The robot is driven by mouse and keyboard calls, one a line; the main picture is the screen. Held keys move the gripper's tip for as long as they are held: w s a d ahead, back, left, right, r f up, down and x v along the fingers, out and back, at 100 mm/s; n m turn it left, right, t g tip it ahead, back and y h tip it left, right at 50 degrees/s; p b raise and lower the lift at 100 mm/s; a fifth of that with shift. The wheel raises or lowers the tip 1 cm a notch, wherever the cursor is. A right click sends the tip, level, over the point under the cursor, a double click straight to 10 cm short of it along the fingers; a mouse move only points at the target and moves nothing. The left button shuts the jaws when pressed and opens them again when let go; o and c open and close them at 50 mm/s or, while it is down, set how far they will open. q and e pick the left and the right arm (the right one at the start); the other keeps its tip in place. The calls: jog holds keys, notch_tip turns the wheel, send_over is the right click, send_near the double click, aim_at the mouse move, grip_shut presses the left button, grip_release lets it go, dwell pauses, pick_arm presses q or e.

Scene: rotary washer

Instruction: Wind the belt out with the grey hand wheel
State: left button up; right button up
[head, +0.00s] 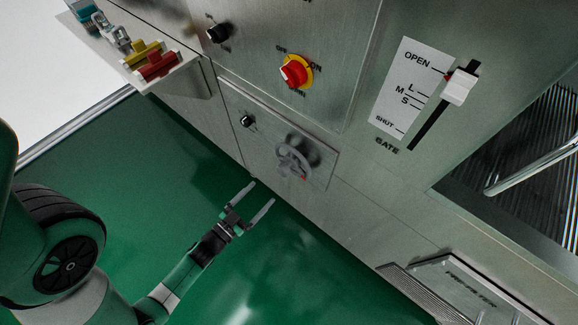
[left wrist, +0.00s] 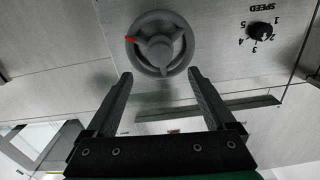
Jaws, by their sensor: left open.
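The grey hand wheel (head: 293,158) is mounted on the lower steel panel of the machine, with a small red mark on it. It also shows in the left wrist view (left wrist: 160,43), with spokes and a round hub, the red mark at its left side. My left gripper (head: 262,198) is open and empty, apart from the wheel, below and to the left of it in the head view. In the left wrist view its two fingers (left wrist: 158,90) point toward the wheel's lower side, with clear space between them. No belt can be made out. My right gripper is not seen.
A black speed knob (left wrist: 260,30) sits beside the wheel. Above are a red and yellow switch (head: 295,71) and a white gate slider (head: 459,87). A shelf (head: 175,78) with coloured items juts out at upper left. The green floor (head: 150,150) is clear.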

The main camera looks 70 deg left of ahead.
aim_at(281, 173)
pick_arm(q)
jog(key=b+x, duration=0.3)
jog(key=x, duration=0.8)
jog(key=shift+w+b, duration=0.2)
jog(key=shift+b, duration=0.15)
jog(key=shift+r, duration=0.1)
grip_shut()
